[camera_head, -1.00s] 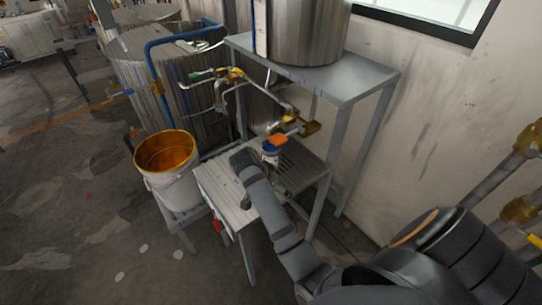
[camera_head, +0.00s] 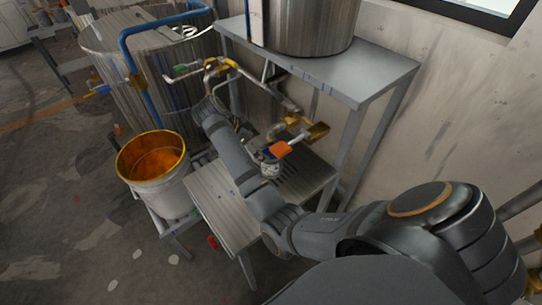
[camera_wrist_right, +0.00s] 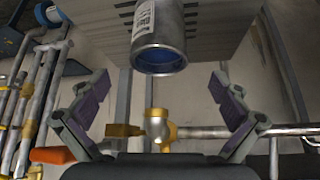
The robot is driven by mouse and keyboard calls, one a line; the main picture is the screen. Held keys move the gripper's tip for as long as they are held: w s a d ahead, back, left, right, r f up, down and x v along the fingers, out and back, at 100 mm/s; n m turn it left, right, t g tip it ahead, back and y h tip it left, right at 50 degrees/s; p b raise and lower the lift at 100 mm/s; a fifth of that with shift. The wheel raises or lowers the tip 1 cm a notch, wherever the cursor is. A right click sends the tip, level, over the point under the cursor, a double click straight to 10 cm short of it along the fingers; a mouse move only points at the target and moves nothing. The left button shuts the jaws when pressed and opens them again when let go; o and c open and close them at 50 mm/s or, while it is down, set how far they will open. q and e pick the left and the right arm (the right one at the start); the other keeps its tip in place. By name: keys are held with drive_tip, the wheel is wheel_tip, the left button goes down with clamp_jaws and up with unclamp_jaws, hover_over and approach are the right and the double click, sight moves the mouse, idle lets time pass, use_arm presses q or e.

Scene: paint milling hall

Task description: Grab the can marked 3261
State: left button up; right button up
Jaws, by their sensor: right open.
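A small metal can (camera_head: 270,168) stands on the slatted bench (camera_head: 222,205), under the orange-handled valve (camera_head: 282,149). In the right wrist view the can (camera_wrist_right: 158,45) appears upside down, with a blue inside and a printed label too small to read. My right gripper (camera_head: 243,132) is to the left of the can in the head view, partly hidden by its own arm. In the wrist view its two fingers (camera_wrist_right: 158,90) are spread wide with nothing between them, and the can lies beyond the tips. My left gripper is not in view.
Pipes and brass valve fittings (camera_head: 295,125) hang close above the can. A metal shelf (camera_head: 350,75) carrying a large drum (camera_head: 305,25) stands behind. Open floor (camera_head: 70,215) lies at the left.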

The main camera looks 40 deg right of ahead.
sight(268, 153)
drive_tip(key=shift+w+d+f, duration=0.3)
drive_tip(key=shift+d+f, duration=0.35)
drive_tip(key=shift+f, duration=0.25)
drive_tip(key=shift+s+d+f+p, duration=0.4)
drive_tip(key=shift+s+f+p, duration=0.1)
drive_tip(key=shift+p, duration=0.15)
drive_tip(key=x, duration=0.3)
drive_tip(key=shift+f, duration=0.2)
drive_tip(key=c, duration=1.1)
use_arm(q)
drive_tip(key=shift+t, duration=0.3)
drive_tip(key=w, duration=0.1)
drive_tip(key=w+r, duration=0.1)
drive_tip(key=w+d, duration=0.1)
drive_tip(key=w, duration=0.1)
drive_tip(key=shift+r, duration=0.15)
use_arm(e)
drive_tip(key=c, duration=0.7)
